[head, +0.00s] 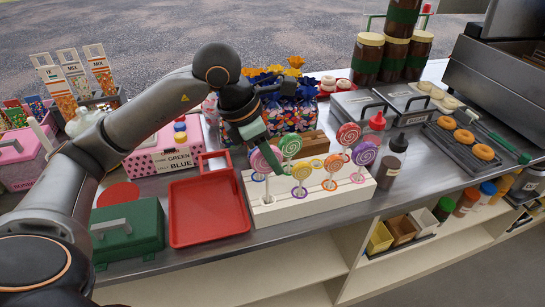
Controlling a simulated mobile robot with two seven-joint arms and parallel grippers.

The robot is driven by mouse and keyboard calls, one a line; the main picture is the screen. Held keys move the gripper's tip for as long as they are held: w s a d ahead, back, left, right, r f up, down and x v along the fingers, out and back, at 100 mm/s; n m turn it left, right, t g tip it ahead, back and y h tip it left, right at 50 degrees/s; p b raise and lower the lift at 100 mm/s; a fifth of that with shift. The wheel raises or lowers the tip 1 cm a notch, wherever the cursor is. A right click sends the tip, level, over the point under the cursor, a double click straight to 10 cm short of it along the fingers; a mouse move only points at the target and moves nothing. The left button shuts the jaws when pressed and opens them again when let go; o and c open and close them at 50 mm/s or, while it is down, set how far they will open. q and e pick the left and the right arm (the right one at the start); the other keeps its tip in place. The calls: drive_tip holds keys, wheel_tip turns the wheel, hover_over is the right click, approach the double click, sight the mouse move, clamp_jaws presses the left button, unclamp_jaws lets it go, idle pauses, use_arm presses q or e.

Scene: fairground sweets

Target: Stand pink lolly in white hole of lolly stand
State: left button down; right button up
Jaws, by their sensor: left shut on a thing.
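The white lolly stand (335,211) is a long block on the counter with coloured rings around its holes. My left gripper (268,158) reaches down over the stand's left end, shut on the pink lolly (262,161). The lolly looks roughly upright, with its stick running down toward the stand's front left. I cannot tell whether the stick tip is in a hole or just above it. The white hole is hard to pick out against the white block. Green (291,146), orange (302,173), red-orange (334,162), red-pink (348,134) and purple (364,153) lollies stand in it. My right gripper is not in view.
A red tray (208,241) lies left of the stand, with a green box (127,232) beyond it. A brown block (314,142) and patterned sweet bags (283,121) stand behind.

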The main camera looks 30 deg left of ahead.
use_arm(q)
drive_tip(key=shift+f, duration=0.2)
drive_tip(key=shift+f+b, duration=0.45)
drive_tip(key=shift+b, duration=0.1)
drive_tip(key=shift+f, duration=0.15)
drive_tip(key=shift+f+b, duration=0.65)
drive_tip(key=shift+b, duration=0.05)
idle(0.3)
drive_tip(key=shift+f+b, duration=0.5)
